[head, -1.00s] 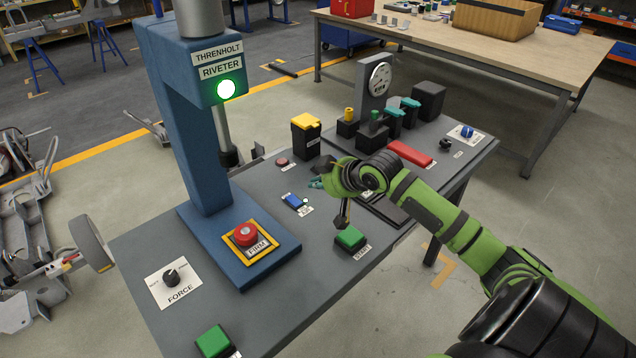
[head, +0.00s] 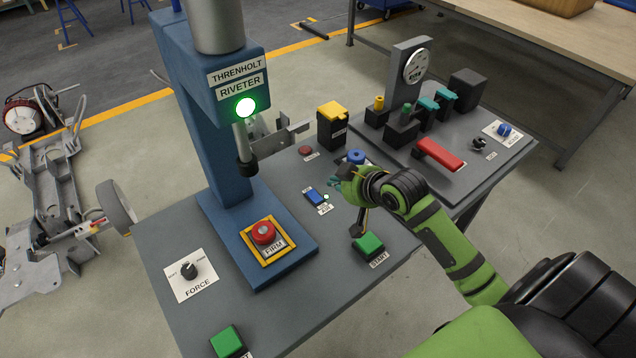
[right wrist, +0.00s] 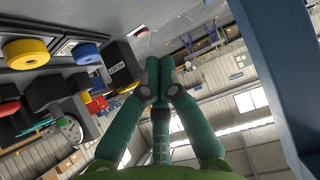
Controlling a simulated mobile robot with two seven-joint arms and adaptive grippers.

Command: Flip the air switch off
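The rocker is not visible in that view. My left gripper is out of view.
The blue riveter (head: 235,85) stands left of the rocker, with a red button (head: 263,232) on its base. A green start button (head: 369,244) is in front of my gripper. A blue knob (head: 356,156), a small red button (head: 305,150) and a yellow-topped box (head: 332,124) stand behind.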

